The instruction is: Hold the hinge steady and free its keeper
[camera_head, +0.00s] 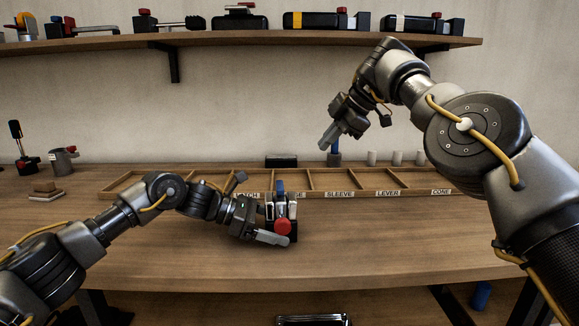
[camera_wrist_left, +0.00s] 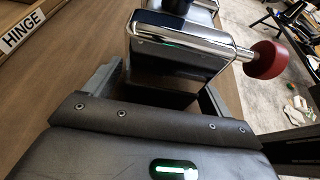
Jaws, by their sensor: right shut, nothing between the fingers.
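The hinge (camera_head: 294,213) is a small dark and chrome device with a red round knob, standing on the bench in front of the tray. In the left wrist view its chrome block (camera_wrist_left: 185,48) and red knob (camera_wrist_left: 267,60) show close up. My left gripper (camera_head: 275,232) reaches it from the left, with one finger in front and its dark body between the fingers, seemingly gripped. The far finger is hidden in the head view. I cannot tell which part is the keeper. My right gripper (camera_head: 327,139) is shut and empty, raised above the back of the bench.
A divided wooden tray (camera_head: 370,194) with labels runs along the back of the bench. Small grey cylinders (camera_head: 396,158) and a dark block (camera_head: 281,162) stand behind it. Other devices fill the wall shelf (camera_head: 230,42). The front right of the bench (camera_head: 400,245) is clear.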

